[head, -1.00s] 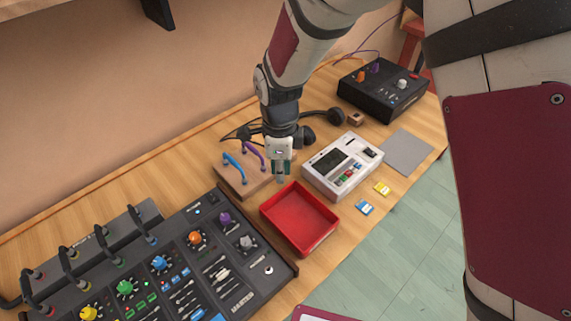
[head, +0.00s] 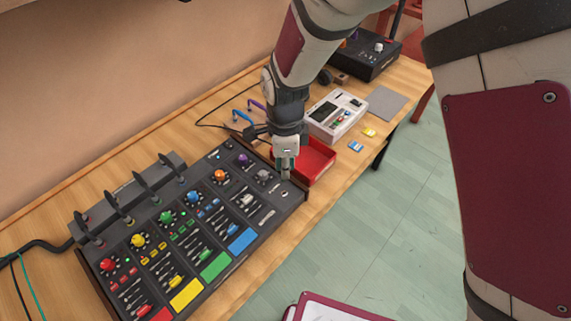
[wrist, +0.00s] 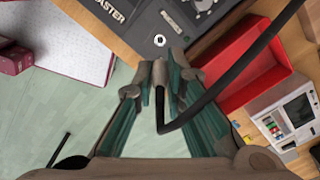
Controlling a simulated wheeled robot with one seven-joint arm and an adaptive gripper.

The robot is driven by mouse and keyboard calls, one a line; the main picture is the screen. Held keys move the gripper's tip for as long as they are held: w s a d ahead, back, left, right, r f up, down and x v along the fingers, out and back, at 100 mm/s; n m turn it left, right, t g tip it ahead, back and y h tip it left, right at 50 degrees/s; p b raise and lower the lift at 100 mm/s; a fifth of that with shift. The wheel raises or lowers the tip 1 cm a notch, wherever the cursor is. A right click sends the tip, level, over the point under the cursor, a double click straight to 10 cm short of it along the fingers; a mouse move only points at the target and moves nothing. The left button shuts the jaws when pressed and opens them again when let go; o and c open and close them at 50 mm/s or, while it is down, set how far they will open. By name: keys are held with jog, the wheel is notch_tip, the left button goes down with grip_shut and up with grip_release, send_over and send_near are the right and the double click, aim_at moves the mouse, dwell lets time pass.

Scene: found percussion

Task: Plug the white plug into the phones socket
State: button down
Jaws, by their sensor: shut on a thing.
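My gripper (head: 287,167) is above the right end of the black mixer (head: 297,203). In the wrist view my gripper (wrist: 160,85) is shut on a pale grey-white plug (wrist: 159,72). A black cable (wrist: 200,105) bends away from the plug toward the upper right. The phones socket (wrist: 160,41), a small light ring with a dark hole, lies just ahead of the plug's end on the mixer panel. The same socket (head: 284,193) shows just below my fingers in the head view. The plug appears apart from the socket; its tip is hard to make out.
A red tray (head: 318,160) stands close beside the mixer's right end. Behind it are a white device (head: 336,116), small cards (head: 356,146) and a grey mat (head: 385,103).

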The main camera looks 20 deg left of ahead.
jog(key=shift+r+p, duration=0.1)
jog(key=shift+p, duration=0.25)
jog(key=b, duration=0.1)
send_over(285, 187)
jog(key=s, duration=0.2)
jog(key=shift+d+f, duration=0.2)
jog(key=shift+f, duration=1.3)
jog(key=shift+d+f, duration=0.15)
jog(key=shift+f, duration=1.35)
jog(key=shift+p, duration=0.8)
jog(key=shift+f, duration=1.7)
jog(key=c, duration=1.6)
grip_release()
jog(key=shift+o, duration=0.2)
notch_tip(285, 187, up, 12)
